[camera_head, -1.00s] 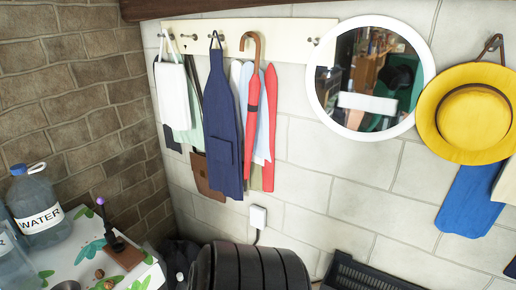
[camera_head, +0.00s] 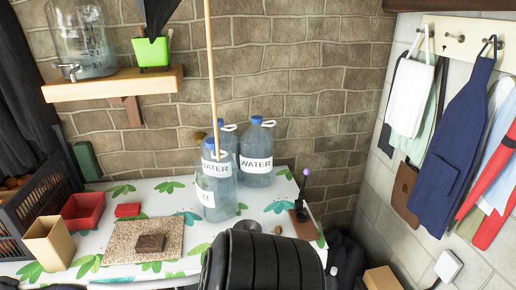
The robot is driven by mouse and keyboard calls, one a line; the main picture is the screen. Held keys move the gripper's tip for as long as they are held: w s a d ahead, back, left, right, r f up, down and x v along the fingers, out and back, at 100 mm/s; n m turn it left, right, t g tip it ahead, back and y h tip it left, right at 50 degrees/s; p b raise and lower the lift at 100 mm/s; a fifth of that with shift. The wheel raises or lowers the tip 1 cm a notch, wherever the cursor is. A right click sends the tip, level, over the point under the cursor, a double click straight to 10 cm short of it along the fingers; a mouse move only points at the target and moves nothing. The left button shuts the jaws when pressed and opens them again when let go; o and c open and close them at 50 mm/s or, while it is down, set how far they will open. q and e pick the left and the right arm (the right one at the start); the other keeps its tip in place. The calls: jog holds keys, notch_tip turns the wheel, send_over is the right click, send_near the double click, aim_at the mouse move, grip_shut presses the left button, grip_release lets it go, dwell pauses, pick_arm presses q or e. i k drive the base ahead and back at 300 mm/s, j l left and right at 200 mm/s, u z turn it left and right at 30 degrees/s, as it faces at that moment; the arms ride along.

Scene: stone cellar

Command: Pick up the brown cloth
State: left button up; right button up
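A small folded brown item (camera_head: 150,243) lies on the speckled mat (camera_head: 118,247) on the table at the lower left; I cannot tell for sure whether it is cloth. A flat brown piece (camera_head: 404,191) hangs on the wall at the right, partly behind the blue apron (camera_head: 452,150); its material is also unclear. Neither of my grippers is in view.
The table with a leaf-pattern cover (camera_head: 178,210) holds water jugs (camera_head: 257,155), a red bin (camera_head: 83,211), a tan box (camera_head: 49,243) and a small purple-knobbed lever (camera_head: 301,195). A wooden shelf (camera_head: 115,85) sits above. A black crate (camera_head: 38,212) stands at left.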

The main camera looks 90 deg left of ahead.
aim_at(145, 243)
jog(key=l+u, duration=0.15)
jog(key=u, duration=3.55)
